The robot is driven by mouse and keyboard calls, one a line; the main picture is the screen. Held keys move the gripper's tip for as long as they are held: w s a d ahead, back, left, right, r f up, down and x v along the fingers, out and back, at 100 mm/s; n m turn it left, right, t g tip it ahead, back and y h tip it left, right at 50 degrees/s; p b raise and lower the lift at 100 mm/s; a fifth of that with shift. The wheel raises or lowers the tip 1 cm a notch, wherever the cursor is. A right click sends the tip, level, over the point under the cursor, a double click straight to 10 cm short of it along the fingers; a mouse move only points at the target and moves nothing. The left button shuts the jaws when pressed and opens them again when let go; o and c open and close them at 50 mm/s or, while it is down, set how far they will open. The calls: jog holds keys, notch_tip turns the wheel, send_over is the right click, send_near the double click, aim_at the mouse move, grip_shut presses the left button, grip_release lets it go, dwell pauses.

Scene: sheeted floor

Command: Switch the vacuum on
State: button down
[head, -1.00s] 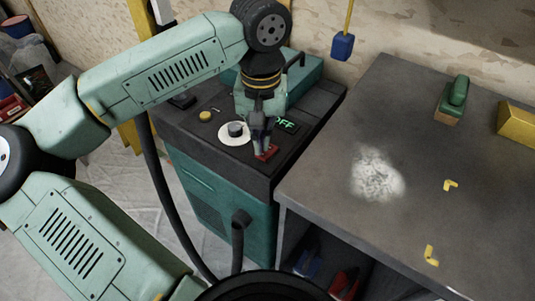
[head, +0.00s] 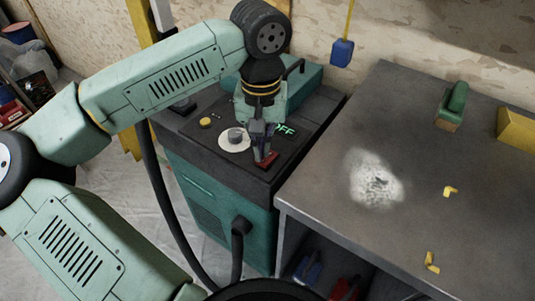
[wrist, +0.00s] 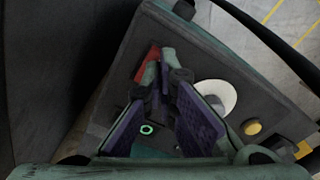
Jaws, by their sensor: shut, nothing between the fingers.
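The vacuum (head: 195,215) is a teal cabinet with a black top panel, standing left of the workbench. Its display (head: 285,131) shows green letters reading "OFF", partly hidden by my gripper. A red rocker switch (head: 268,160) sits near the panel's front edge; it also shows in the wrist view (wrist: 146,64). My gripper (head: 264,158) is shut and empty, pointing down with its tips at the red switch. In the wrist view the fingertips (wrist: 166,68) are right beside the switch; I cannot tell whether they press it.
A grey dial on a white disc (head: 235,137) and a yellow button (head: 205,122) are on the same panel. The workbench (head: 320,185) on the right holds white dust (head: 374,180), a green-handled block (head: 453,106) and yellow pieces. A black hose (head: 160,200) hangs in front.

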aim_at(263, 161)
jog(key=shift+f+b, duration=1.25)
dwell(0.8)
jog(key=shift+r, duration=0.15)
jog(key=shift+r+p, duration=2.05)
jog(key=shift+r, duration=1.35)
